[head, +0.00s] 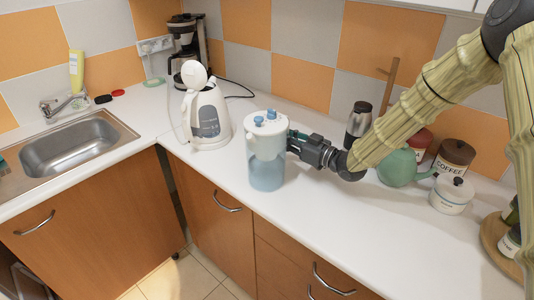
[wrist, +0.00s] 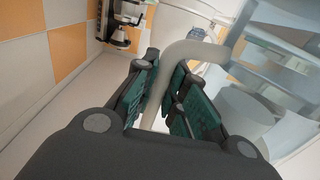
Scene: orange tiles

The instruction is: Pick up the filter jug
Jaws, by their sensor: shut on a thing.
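The filter jug (head: 267,172) has a white top with blue knobs and a clear bluish lower body. It stands upright near the front edge of the counter in the head view; I cannot tell whether its base touches the counter. My gripper (head: 294,143) reaches it from the right and is shut on its handle. In the wrist view the pale curved handle (wrist: 190,52) passes between my green-padded fingers (wrist: 165,98), with the jug's clear body (wrist: 262,80) to the right. The fingers partly hide the handle.
A white kettle (head: 207,118) stands to the left, with a coffee maker (head: 187,45) behind it. A sink (head: 75,150) is at far left.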

